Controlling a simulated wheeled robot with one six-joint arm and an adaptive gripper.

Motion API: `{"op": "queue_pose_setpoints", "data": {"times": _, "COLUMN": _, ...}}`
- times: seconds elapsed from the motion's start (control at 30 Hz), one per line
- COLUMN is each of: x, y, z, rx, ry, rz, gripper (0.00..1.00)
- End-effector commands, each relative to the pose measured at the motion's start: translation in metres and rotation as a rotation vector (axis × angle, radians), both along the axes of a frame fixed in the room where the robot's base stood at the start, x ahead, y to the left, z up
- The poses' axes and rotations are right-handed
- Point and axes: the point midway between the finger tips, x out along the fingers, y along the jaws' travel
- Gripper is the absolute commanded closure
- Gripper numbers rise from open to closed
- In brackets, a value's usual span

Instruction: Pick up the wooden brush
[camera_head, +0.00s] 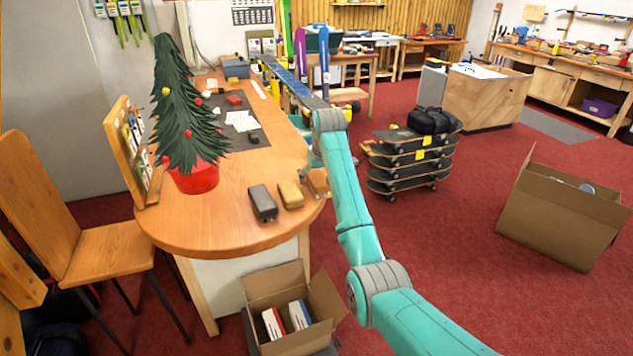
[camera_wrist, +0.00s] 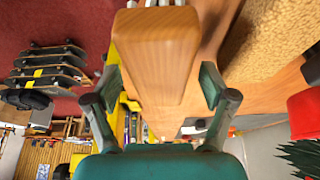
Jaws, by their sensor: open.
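The wooden brush (camera_wrist: 158,55) fills the upper middle of the wrist view as a smooth brown wooden block. In the head view the wooden brush (camera_head: 318,182) lies at the right edge of the bench top, partly hidden by my arm. My gripper (camera_wrist: 162,84) is open, with one finger on each side of the brush in the picture. Gaps show between the fingers and its sides. The brush's underside is hidden.
A tan block (camera_head: 290,195) lies close beside the brush, and a dark grey block (camera_head: 262,203) lies further left on the bench (camera_head: 190,233). A small tree in a red pot (camera_head: 194,178) stands behind them. An open carton (camera_head: 273,284) is below.

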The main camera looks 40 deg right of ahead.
Motion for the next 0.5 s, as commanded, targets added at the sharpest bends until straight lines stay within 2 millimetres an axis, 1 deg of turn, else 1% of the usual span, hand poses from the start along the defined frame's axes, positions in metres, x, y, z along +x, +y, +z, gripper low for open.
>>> {"op": "queue_pose_setpoints", "data": {"times": 0.5, "x": -0.0001, "y": 0.0, "z": -0.0035, "rx": 0.0, "ry": 0.0, "rz": 0.0, "gripper": 0.17}}
